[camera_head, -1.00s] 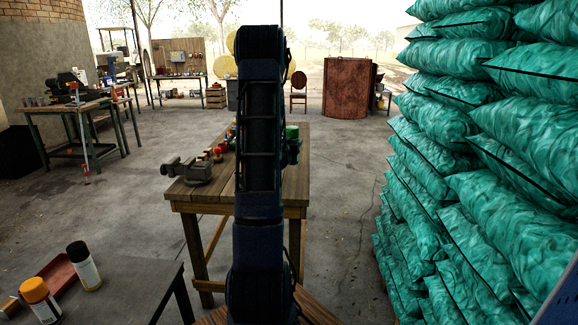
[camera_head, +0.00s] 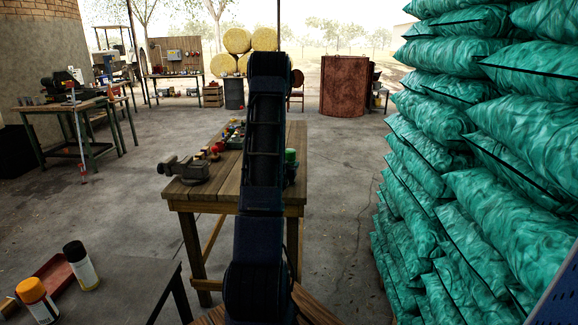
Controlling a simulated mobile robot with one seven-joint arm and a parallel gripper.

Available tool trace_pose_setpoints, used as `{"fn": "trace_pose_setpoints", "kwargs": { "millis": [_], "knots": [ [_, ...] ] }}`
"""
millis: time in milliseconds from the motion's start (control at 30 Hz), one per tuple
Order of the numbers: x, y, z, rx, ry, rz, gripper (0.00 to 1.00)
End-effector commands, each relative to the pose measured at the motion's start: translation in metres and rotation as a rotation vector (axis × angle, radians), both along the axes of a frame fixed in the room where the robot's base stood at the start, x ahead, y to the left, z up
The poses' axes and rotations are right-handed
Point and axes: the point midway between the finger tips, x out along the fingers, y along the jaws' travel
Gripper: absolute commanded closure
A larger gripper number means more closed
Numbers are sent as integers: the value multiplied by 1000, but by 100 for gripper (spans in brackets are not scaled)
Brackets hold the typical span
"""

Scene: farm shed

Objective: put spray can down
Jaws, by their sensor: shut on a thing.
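My arm rises through the middle of the view and hides my gripper, so I cannot see its jaws. A green-topped object (camera_head: 291,156) shows just right of my arm, over the wooden workbench (camera_head: 222,194). Its lower part is dark and unclear; I cannot tell whether it is a spray can, or whether it is held or standing. Two other cans stand on the dark table (camera_head: 135,290) at lower left: one with an orange cap (camera_head: 34,292) and one with a black cap and a yellow-and-white body (camera_head: 83,268).
A vise (camera_head: 186,168) sits on the workbench's left edge, with several small coloured items (camera_head: 218,148) behind it. Stacked green sacks (camera_head: 460,170) wall off the right side. A red tray (camera_head: 52,275) lies on the dark table. Bare concrete floor lies left of the workbench.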

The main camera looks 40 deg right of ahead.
Motion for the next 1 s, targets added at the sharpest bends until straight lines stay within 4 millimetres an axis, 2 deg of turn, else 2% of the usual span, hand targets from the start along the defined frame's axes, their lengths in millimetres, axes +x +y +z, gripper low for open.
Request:
{"fn": "trace_pose_setpoints", "kwargs": {
  "millis": [367, 400, 500, 867, 1000],
  "knots": [
    [0, 0, -3, -1, -1, 0, 73],
    [0, 0, -3, -1, -1, 0, 35],
    [0, 0, -3, -1, -1, 0, 19],
    [0, 0, 1, -1, -2, 0, 19],
    [-8, 15, 0, -1, 1, 1, 19]
  ]
}}
